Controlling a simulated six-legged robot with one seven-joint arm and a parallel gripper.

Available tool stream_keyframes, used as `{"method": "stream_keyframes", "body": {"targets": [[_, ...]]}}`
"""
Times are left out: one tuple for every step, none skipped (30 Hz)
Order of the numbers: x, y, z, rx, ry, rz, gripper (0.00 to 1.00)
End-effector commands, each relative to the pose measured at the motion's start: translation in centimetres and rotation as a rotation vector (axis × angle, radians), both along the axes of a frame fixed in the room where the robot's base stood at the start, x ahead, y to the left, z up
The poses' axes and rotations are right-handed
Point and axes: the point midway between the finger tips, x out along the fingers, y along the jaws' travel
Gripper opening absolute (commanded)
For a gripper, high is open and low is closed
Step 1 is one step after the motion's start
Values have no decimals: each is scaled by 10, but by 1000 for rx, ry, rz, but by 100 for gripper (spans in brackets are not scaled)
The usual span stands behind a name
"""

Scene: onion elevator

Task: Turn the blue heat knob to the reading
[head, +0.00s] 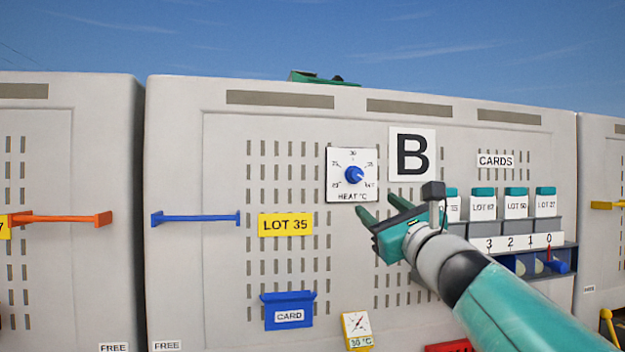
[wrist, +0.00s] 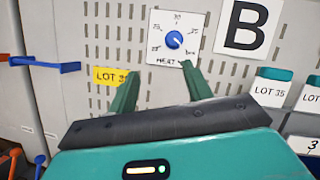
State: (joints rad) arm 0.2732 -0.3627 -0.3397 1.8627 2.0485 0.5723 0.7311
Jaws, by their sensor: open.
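The blue heat knob (head: 353,174) sits in the middle of a white dial plate (head: 338,190) marked HEAT °C on the grey wall of bay B. The scale has 30 at the top; its nub seems to point to the lower right. The knob also shows in the wrist view (wrist: 174,40), above and beyond my fingers. A yellow gauge (head: 357,330) low on the wall has a dial face and reads 30 °C. My gripper (head: 377,205) is open and empty, below and right of the dial plate, apart from the knob. Its green fingers also show in the wrist view (wrist: 159,70).
A B sign (head: 412,154) is right of the dial. A yellow LOT 35 label (head: 285,224), a blue card holder (head: 288,311) and a blue bar (head: 196,218) are left. Several lot cards (head: 484,204) stand in a rack at right. Slotted wall surrounds the dial.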

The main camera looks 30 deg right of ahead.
Motion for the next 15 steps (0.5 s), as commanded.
{"method": "stream_keyframes", "body": {"targets": [[-3,-11,4,31,-18,-15,50],[-4,-15,6,44,-25,-19,50],[-4,-20,7,56,-30,-23,50],[-4,-21,8,60,-32,-24,50],[-3,-22,9,62,-33,-26,50],[0,-24,10,61,-33,-26,50],[2,-24,11,60,-33,-26,50],[5,-25,12,60,-32,-27,50],[10,-27,14,59,-32,-27,50],[15,-28,16,59,-31,-28,50],[20,-29,17,58,-30,-28,50],[26,-30,20,57,-31,-28,50],[31,-31,22,57,-30,-29,50],[37,-32,24,57,-30,-28,50],[44,-32,27,57,-30,-26,50]]}}
